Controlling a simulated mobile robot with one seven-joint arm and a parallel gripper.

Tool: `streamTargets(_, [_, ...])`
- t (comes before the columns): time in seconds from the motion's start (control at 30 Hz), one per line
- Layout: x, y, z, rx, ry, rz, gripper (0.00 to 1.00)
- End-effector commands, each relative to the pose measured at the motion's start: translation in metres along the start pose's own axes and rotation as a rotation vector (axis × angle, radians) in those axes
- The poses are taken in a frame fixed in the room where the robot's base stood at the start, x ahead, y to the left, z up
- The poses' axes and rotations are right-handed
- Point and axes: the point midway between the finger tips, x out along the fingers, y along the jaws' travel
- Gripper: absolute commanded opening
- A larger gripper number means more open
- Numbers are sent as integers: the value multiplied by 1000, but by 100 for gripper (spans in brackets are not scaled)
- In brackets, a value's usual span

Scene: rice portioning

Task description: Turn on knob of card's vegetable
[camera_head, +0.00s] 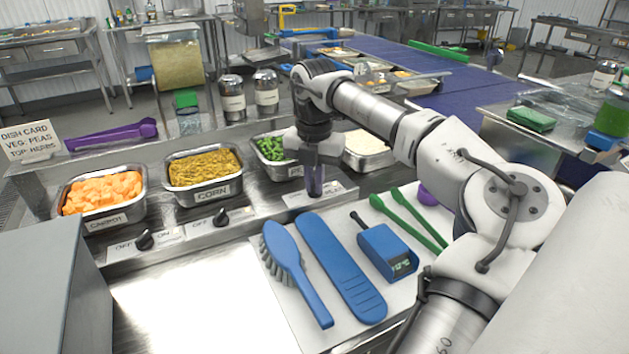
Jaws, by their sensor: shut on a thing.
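The dish card (29,142) at the far left reads "VEG: PEAS, TOP: HERBS". The steel pan of green peas (270,151) sits behind my gripper (314,188). My gripper points down at the OFF/ON plate (326,198) in front of the peas pan. It is shut on the peas knob, which its fingers hide, so I cannot tell how far the knob is turned. The corn knob (220,217) and the carrot knob (144,240) stand on their own plates to the left.
Pans of carrots (142,206) and corn (240,187) stand left of the peas. A pan of white food (388,158) stands to the right. In front, a white mat (345,222) holds a blue brush (290,262), a blue spatula (335,262), a blue thermometer (385,250) and green utensils (405,219).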

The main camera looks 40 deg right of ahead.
Motion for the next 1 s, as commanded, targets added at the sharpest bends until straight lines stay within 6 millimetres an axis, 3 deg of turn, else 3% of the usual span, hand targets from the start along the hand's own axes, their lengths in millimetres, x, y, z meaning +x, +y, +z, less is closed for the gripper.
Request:
streamTargets(0.47, [0,0,0,16,0,0,0])
streamTargets(0.5, [0,0,0,16,0,0,9])
streamTargets(0.67, [0,0,0,15,0,0,30])
streamTargets(1.0, [-2,0,0,14,0,0,30])
